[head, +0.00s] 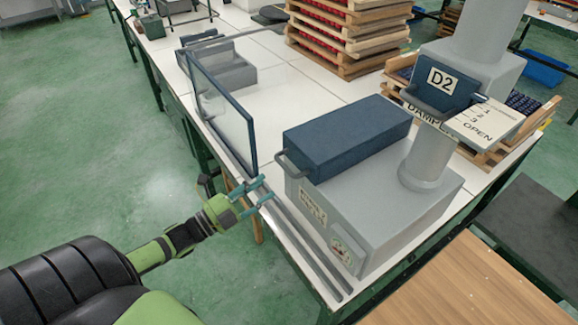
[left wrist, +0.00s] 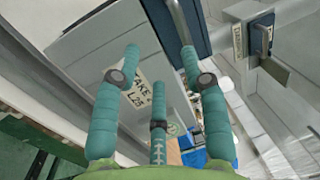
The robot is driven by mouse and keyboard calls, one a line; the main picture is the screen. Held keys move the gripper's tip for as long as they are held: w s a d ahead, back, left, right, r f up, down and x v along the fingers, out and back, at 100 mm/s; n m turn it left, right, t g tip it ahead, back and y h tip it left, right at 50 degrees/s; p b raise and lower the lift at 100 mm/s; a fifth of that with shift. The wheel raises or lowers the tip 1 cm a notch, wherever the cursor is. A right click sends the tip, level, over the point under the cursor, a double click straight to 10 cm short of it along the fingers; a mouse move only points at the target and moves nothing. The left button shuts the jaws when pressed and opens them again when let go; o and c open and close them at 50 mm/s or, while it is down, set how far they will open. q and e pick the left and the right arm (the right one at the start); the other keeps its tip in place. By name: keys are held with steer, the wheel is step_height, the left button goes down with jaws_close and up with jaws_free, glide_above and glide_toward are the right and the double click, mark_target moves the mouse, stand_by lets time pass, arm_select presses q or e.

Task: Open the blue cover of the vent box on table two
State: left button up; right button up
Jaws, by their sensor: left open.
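The grey vent box (head: 375,225) stands on the white table at the right of the head view. Its blue cover (head: 350,134) lies flat on top, with a dark bar handle (head: 291,164) at its near left end. My left gripper (head: 267,189) is open and empty, just left of and below this handle, apart from it. In the left wrist view the spread fingers (left wrist: 160,58) point at the grey box side (left wrist: 92,48) with its label (left wrist: 137,92). The blue cover (left wrist: 160,22) and grey handle bar (left wrist: 182,22) show beyond the fingertips. My right gripper is out of view.
A glass panel in a dark frame (head: 224,110) stands left of the box. A grey duct with a blue D2 damper lever (head: 443,92) rises at the box's right. Stacked wooden trays (head: 345,35) stand behind. Grey rails (head: 300,240) run along the table's near edge.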

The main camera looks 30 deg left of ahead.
mark_target(285, 165)
arm_select(q)
steer(key=shift+m+h, duration=0.5)
steer(key=shift+m, duration=0.2)
steer(key=shift+w+d+r+p, duration=0.3)
steer(key=shift+w+d+r, duration=0.3)
steer(key=shift+w, duration=0.5)
steer(key=shift+w+d+r+p, duration=0.25)
steer(key=shift+w+d+r, duration=0.4)
steer(key=shift+w, duration=0.4)
steer(key=shift+w+d+r+p, duration=0.3)
steer(key=shift+w+d+r, duration=0.3)
steer(key=shift+w, duration=0.5)
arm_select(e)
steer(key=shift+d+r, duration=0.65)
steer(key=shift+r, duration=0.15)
arm_select(q)
jaws_close()
steer(key=shift+r, duration=0.1)
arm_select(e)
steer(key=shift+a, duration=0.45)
